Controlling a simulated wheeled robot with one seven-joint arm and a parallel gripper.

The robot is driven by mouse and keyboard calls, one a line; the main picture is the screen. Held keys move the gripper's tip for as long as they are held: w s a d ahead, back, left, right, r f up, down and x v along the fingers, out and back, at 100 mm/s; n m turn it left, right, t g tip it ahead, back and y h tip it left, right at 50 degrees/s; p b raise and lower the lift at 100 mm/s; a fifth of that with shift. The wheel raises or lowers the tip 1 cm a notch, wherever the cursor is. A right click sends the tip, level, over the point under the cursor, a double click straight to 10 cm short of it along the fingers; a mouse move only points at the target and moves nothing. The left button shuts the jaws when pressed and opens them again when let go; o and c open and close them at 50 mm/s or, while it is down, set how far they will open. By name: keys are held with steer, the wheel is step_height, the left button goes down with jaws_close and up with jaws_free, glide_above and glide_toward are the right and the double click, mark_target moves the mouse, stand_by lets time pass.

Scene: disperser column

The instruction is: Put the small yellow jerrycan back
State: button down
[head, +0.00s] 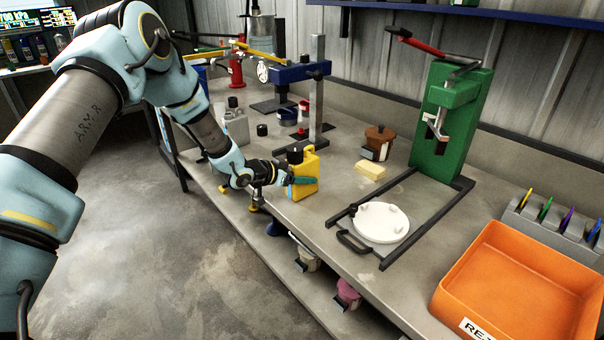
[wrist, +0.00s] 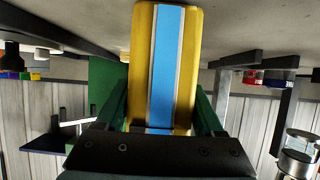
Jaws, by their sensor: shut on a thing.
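The small yellow jerrycan (head: 304,165) has a black cap and looks upright at the front edge of the grey workbench (head: 335,190). My gripper (head: 303,180) reaches it from the left, and a green finger lies across its side. In the wrist view the yellow jerrycan (wrist: 184,50), with a blue stripe, sits between the two green fingers of my gripper (wrist: 163,100). The gripper is shut on it. I cannot tell whether its bottom touches the bench.
A grey jerrycan (head: 237,128) stands further back. A blue press (head: 290,73), yellow sponge (head: 371,171), brown pot (head: 379,138), green press (head: 452,120), white round plate (head: 381,223) and orange bin (head: 520,285) stand along the bench. Pots sit on the lower shelf (head: 325,290).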

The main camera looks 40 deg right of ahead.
steer(key=shift+f, duration=0.15)
jaws_free()
stand_by(0.4)
